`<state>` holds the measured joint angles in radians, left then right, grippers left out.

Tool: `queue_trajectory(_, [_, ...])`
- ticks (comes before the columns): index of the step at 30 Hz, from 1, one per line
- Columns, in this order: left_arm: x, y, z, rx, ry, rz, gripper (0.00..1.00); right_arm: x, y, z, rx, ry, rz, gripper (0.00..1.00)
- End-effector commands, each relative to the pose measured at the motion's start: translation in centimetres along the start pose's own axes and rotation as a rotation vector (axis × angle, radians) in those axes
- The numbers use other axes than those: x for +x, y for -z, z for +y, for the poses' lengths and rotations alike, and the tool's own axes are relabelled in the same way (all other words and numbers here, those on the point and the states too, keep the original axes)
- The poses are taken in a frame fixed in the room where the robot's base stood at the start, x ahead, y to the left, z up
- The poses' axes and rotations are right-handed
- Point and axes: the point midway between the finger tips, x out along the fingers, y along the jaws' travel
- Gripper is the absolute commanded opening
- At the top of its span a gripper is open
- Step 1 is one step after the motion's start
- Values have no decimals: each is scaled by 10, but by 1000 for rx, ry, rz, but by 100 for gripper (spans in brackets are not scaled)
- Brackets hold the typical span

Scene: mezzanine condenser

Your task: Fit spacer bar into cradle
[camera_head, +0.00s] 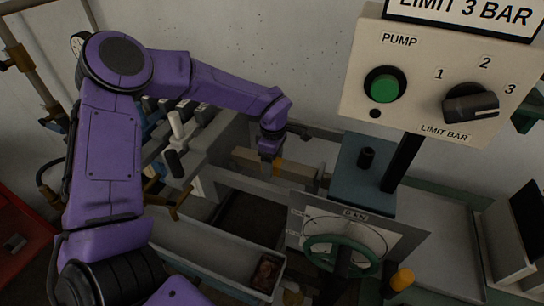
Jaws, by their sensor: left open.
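A tan, beam-like bar (299,172), which looks like the spacer bar, lies lengthwise behind the gauge panel in the middle of the view. My left gripper (269,170) points down at the bar's middle and hides part of it. Its jaws are open, but the fingertips are small and I cannot tell whether they straddle the bar or touch it. A small yellow-orange patch shows beside the fingers. I cannot clearly make out the cradle. My right gripper is not in view.
A control box (447,80) with a green pump button and a limit dial stands at the upper right. A gauge panel (402,240) with a green handwheel (343,251) is in front. A grey trough (205,246) lies at lower left, beside levers (176,128).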

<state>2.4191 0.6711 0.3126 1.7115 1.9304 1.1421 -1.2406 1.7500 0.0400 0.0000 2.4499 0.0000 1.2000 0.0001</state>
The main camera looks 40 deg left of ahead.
Motion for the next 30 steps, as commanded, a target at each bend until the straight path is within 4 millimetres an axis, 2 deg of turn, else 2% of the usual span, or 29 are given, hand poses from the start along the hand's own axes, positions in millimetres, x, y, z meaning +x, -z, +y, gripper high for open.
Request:
queue_trajectory(5, [-28, 0, 2, 0, -8, -3, 75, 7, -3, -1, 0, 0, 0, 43])
queue_trajectory(12, [-89, -1, 1, 0, -7, -3, 75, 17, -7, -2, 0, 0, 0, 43])
queue_trajectory(15, [-106, 0, 1, 0, -5, -2, 75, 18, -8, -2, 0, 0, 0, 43])
queue_trajectory(20, [-119, 0, 0, 0, -2, -2, 75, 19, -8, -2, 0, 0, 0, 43])
queue_trajectory(30, [-120, -1, 0, 1, -2, -1, 75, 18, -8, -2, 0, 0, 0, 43])
